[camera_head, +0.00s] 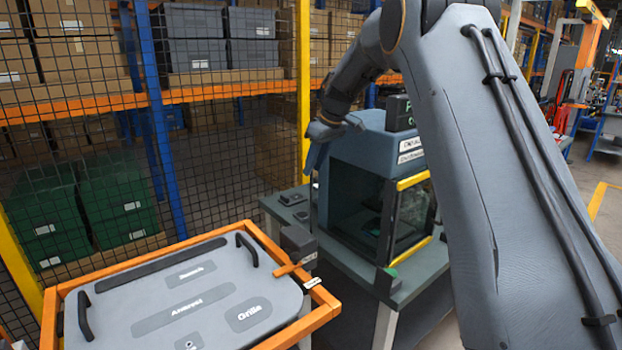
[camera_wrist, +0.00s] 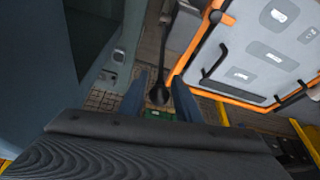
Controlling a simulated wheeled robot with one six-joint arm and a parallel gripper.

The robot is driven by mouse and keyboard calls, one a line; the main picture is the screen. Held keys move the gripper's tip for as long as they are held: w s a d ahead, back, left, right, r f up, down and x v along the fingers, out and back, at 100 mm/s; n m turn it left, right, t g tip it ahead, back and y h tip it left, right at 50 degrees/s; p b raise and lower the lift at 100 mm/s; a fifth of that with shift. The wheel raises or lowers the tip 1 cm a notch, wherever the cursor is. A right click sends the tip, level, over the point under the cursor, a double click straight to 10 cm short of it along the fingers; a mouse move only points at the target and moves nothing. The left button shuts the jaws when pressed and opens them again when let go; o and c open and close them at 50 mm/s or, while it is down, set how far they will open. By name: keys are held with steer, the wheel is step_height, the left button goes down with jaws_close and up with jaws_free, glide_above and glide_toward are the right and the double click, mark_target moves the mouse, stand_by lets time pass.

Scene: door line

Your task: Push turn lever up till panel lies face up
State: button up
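The grey panel (camera_head: 190,290) lies nearly flat in an orange frame (camera_head: 50,318), with its labels and black handles facing up. It also shows at the upper right of the wrist view (camera_wrist: 268,52). A dark turn lever (camera_wrist: 162,70) with a rounded end runs down between my fingers in the wrist view. In the head view, a dark block (camera_head: 298,241) sits at the frame's right side, by the lever's foot. My gripper (camera_wrist: 158,92) is open, with one blue finger on each side of the lever's end. I cannot tell whether either finger touches it.
A blue-grey cabinet (camera_head: 352,180) with a glass front stands on a table (camera_head: 415,275) right of the panel, close to my gripper. A wire mesh fence with a yellow post (camera_head: 304,80) and shelves of boxes and green crates (camera_head: 115,205) stand behind.

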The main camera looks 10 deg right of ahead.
steer(key=shift+b+v, duration=0.35)
steer(key=shift+v, duration=1.05)
